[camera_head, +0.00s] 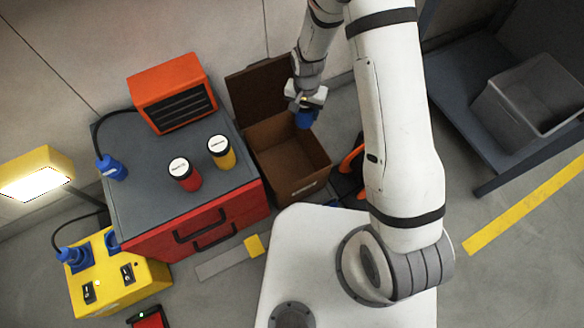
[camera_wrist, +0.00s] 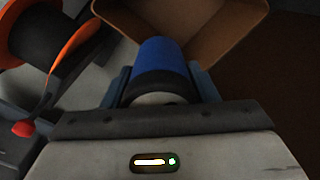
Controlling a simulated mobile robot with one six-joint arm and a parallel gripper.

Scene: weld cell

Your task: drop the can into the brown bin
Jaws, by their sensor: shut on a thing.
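A blue can (camera_head: 304,119) is held in my gripper (camera_head: 305,105), above the open brown bin (camera_head: 312,185). In the wrist view the blue can (camera_wrist: 160,60) sits between the two fingers of my gripper (camera_wrist: 163,88), which is shut on it. The brown bin (camera_wrist: 225,30) shows beyond the can in the wrist view, with its inside partly visible. The bin is a brown box with a raised flap at its back, standing on the floor beside the red cabinet. The can's far end is away from the wrist camera.
A red cabinet (camera_head: 235,205) with a grey top stands left of the bin. On it are a red can (camera_head: 185,177), a yellow can (camera_head: 222,154) and an orange heater (camera_head: 170,90). A black and orange reel (camera_wrist: 45,40) lies beside the bin. A grey crate (camera_head: 525,100) stands far right.

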